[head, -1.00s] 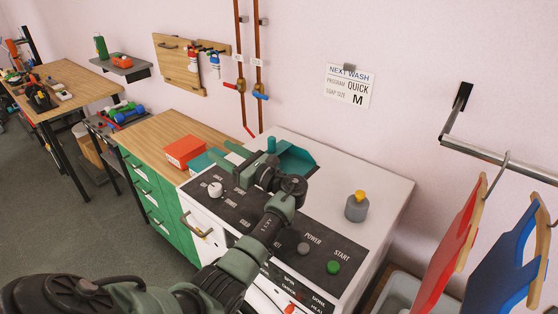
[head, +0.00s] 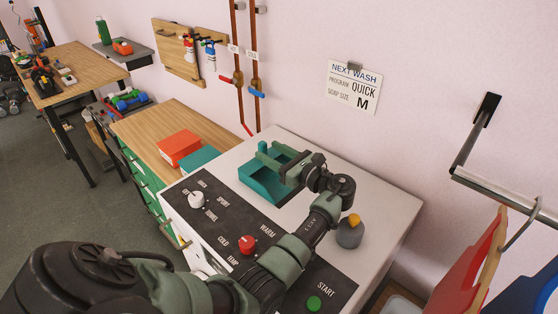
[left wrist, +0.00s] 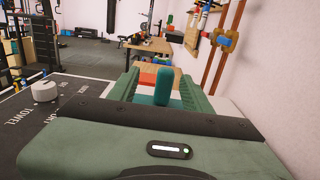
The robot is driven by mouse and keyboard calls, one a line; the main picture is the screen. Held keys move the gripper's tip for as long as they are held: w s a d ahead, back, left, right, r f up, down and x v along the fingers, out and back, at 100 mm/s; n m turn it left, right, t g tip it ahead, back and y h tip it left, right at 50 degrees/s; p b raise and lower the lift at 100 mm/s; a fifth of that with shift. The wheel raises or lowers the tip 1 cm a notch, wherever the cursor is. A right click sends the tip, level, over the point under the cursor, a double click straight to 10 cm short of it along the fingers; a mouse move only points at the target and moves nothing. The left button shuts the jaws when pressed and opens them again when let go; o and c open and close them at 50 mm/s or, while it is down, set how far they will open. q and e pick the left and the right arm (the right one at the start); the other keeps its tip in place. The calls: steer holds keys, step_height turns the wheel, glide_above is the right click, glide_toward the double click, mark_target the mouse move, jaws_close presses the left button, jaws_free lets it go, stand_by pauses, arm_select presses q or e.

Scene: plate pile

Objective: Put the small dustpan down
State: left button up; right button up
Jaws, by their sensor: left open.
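The small teal dustpan (head: 263,184) rests on the white top of the washing machine (head: 381,198), behind its dark control panel. My left gripper (head: 274,158) is over the back of the dustpan, with its green fingers pointing left. In the left wrist view, an upright teal handle (left wrist: 162,87) stands between the two open fingers, with gaps on both sides. Part of the dustpan is hidden behind my gripper. My right gripper is not in view.
A grey bottle with a yellow cap (head: 350,232) stands right of my left arm. A red box (head: 179,147) and a teal box (head: 198,161) sit on the wooden counter (head: 150,122) at left. Coloured boards (head: 470,275) hang at right.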

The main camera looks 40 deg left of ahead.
mark_target(264, 147)
arm_select(q)
steer(key=shift+w, duration=0.25)
steer(key=shift+w+a, duration=0.15)
steer(key=shift+a, duration=0.25)
steer(key=shift+a+b, duration=0.65)
steer(key=shift+a, duration=0.6)
steer(key=a+b, duration=0.1)
steer(key=a, duration=0.1)
steer(key=w+a+b, duration=0.1)
steer(key=a, duration=0.1)
steer(key=shift+a+r, duration=0.1)
steer(key=shift+r, duration=0.05)
steer(key=shift+a, duration=0.15)
steer(key=shift+s+r, duration=0.1)
steer(key=shift+c, duration=0.6)
steer(key=c, duration=0.5)
jaws_close()
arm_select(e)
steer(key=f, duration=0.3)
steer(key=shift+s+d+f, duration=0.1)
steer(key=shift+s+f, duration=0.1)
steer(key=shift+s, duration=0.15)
